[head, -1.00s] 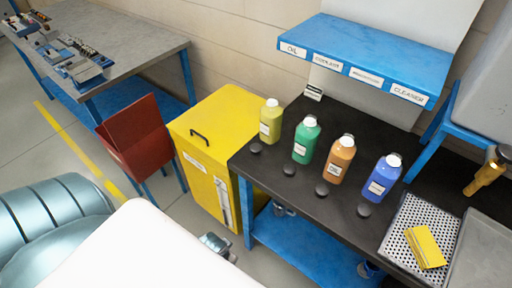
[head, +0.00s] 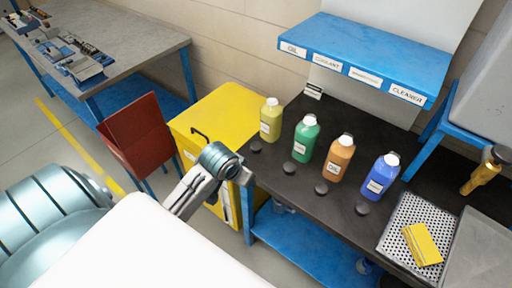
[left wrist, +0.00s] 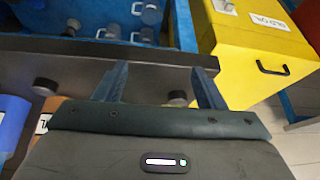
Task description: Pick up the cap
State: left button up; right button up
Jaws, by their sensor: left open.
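Several small black round caps lie on the dark bench, one in front of each bottle: by the yellow bottle (head: 256,146), the green bottle (head: 289,167), the orange bottle (head: 321,187) and the blue bottle (head: 362,208). My left arm reaches to the bench's left end in the head view; its fingers are hard to make out there. In the left wrist view my left gripper (left wrist: 160,86) is open and empty. One cap (left wrist: 177,98) shows beyond, near the right finger, apart from it. Another cap (left wrist: 45,87) lies to the left. My right gripper is not in view.
The yellow cabinet (head: 215,112) stands against the bench's left end. A red bin (head: 137,130) is left of it. A blue labelled shelf (head: 350,55) overhangs the back. A perforated tray (head: 398,226) with a yellow item (head: 422,245) sits right of the bottles.

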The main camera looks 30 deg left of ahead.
pick_arm(q)
jog(key=n, duration=0.1)
send_near(256, 146)
jog(key=f, duration=0.1)
jog(key=w+f, duration=0.1)
jog(key=f+p, duration=0.1)
jog(key=shift+w+a+t, duration=0.25)
jog(key=shift+w+t, duration=0.05)
jog(key=shift+t, duration=0.1)
jog(key=p+x, duration=0.2)
jog(key=x, duration=0.2)
jog(key=shift+d+f, duration=0.1)
jog(key=shift+f, duration=0.2)
jog(key=shift+w+f, duration=0.15)
jog(key=shift+f, duration=0.2)
jog(key=c, duration=1)
